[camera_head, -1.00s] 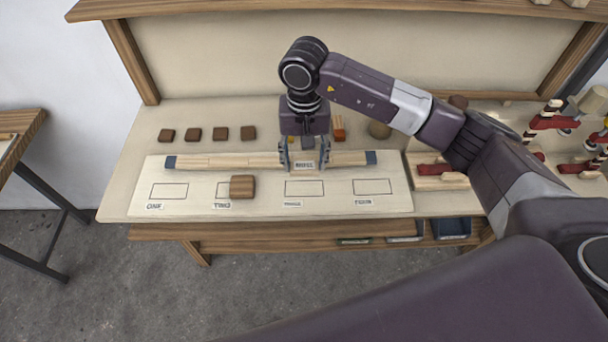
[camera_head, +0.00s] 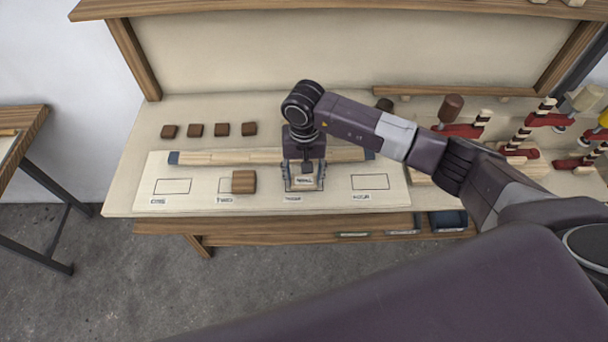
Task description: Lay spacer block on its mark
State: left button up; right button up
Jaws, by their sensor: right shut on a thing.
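I cannot tell whether the block touches the board. A brown wooden block (camera_head: 243,182) lies partly over the right side of the mark labelled two (camera_head: 223,186). The outlined marks one (camera_head: 172,186) and four (camera_head: 370,182) are bare. My left gripper is not in view.
A long pale bar (camera_head: 225,157) with dark ends lies along the board's back, behind the gripper. Several small brown blocks (camera_head: 195,130) stand in a row further back. Red racks with mallets (camera_head: 460,125) crowd the right side. The bench front edge is close to the marks.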

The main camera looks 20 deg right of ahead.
aim_at(304, 180)
jog(key=o, duration=0.9)
jog(key=shift+f, duration=0.1)
jog(key=shift+r, duration=0.2)
jog(key=shift+w+r, duration=0.1)
jog(key=shift+r, duration=0.15)
notch_tip(304, 180, up, 12)
jog(key=b, duration=0.3)
jog(key=shift+f, duration=0.25)
